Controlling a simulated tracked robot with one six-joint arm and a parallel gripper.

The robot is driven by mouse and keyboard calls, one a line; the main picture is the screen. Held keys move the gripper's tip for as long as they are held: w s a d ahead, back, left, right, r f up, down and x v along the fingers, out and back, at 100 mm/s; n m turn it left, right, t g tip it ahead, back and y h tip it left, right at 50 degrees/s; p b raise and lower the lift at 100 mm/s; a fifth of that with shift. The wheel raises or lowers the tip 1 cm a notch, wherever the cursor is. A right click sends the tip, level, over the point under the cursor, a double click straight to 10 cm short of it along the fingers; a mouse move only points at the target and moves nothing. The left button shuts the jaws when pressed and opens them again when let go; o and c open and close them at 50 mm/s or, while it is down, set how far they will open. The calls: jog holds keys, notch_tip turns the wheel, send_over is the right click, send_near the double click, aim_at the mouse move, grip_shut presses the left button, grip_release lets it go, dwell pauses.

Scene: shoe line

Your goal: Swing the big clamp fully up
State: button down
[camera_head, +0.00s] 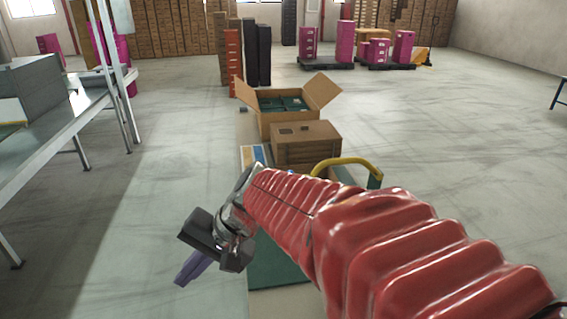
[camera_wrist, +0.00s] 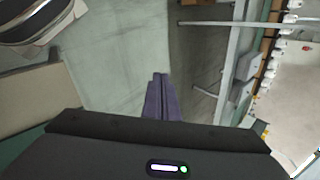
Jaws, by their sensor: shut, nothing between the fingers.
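My gripper (camera_head: 184,280) has purple fingers and hangs at the lower left of the head view, over the grey floor. In the wrist view its fingers (camera_wrist: 160,78) lie together, shut and empty, with bare floor beyond them. I cannot make out the big clamp for certain in either view. A curved yellow bar (camera_head: 345,162) with a teal end stands behind my red-sleeved arm in the head view. I cannot tell whether it belongs to the clamp. My arm hides its lower part and much of the green surface (camera_head: 278,274) below.
A closed brown box (camera_head: 306,146) and an open carton (camera_head: 290,118) holding green items stand beyond my arm. A metal table (camera_head: 60,115) runs along the left. Floor between the table and my gripper is clear. Shelves and pink cabinets are far back.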

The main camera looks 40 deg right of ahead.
jog(key=w+d+m+t+y, duration=0.3)
jog(key=w+d+m+t, duration=0.2)
jog(key=w+d+m, duration=0.5)
jog(key=w+d+m+t+h, duration=0.3)
jog(key=w+d+m+t, duration=0.4)
jog(key=d, duration=0.6)
jog(key=s+d+f+m+h, duration=0.2)
jog(key=d+f+m+h, duration=0.2)
jog(key=d, duration=0.7)
jog(key=s+d+f+m+h, duration=0.3)
jog(key=d+m+h, duration=0.3)
jog(key=d, duration=0.6)
jog(key=s+d+f+m+h, duration=0.2)
jog(key=d+f+m+h, duration=0.2)
jog(key=d, duration=0.8)
jog(key=shift+s+f+m+h, duration=0.4)
jog(key=shift+f+h, duration=0.3)
jog(key=shift+f, duration=0.15)
jog(key=shift+w, duration=0.1)
jog(key=x, duration=1)
